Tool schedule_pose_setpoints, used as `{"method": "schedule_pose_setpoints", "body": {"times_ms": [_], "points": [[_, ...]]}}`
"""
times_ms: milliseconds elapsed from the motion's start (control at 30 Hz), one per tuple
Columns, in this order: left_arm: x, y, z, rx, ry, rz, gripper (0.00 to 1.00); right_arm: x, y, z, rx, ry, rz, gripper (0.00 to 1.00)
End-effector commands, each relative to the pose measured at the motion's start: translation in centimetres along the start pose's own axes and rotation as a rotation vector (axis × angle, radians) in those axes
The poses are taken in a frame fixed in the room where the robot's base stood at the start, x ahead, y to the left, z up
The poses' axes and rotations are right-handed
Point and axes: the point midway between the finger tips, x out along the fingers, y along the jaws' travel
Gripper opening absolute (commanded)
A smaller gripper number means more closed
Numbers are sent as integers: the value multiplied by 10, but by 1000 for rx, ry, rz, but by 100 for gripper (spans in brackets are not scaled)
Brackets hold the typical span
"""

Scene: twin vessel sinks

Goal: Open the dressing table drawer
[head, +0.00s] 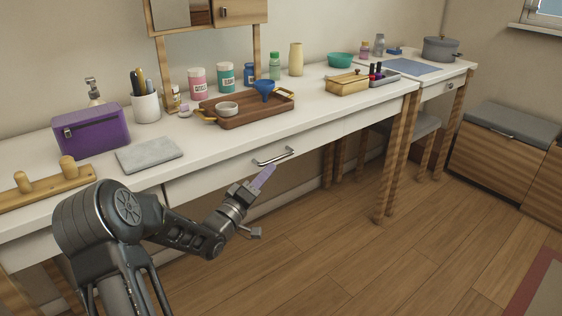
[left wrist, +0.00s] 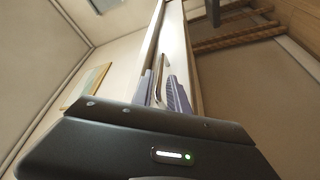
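The white dressing table (head: 215,146) runs along the wall. Its middle drawer (head: 225,172) looks shut, its front flush with the neighbouring fronts. A silver bar handle (head: 274,156) is on that drawer front. My left gripper (head: 264,177) is just in front of and slightly below the handle, with purple-grey fingers. In the left wrist view the two ribbed fingers (left wrist: 162,92) stand apart, and the metal handle (left wrist: 160,68) shows in the gap between them. I cannot tell whether either finger touches it. My right gripper is in neither view.
On the tabletop are a purple box (head: 92,132), a grey cloth (head: 149,154), a brown tray (head: 247,108) and a wooden box (head: 346,84). The wooden floor (head: 350,255) in front is clear.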

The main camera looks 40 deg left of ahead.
Motion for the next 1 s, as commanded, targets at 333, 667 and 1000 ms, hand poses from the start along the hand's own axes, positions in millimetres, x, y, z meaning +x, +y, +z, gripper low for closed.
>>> {"method": "schedule_pose_setpoints", "body": {"times_ms": [333, 667, 1000], "points": [[25, -2, 2, 0, -1, 0, 20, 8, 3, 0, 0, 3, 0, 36], [72, -2, 2, 0, -1, -1, 20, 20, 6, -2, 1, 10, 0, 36], [78, -1, 1, 0, -1, -3, 20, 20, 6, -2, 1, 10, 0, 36]]}}
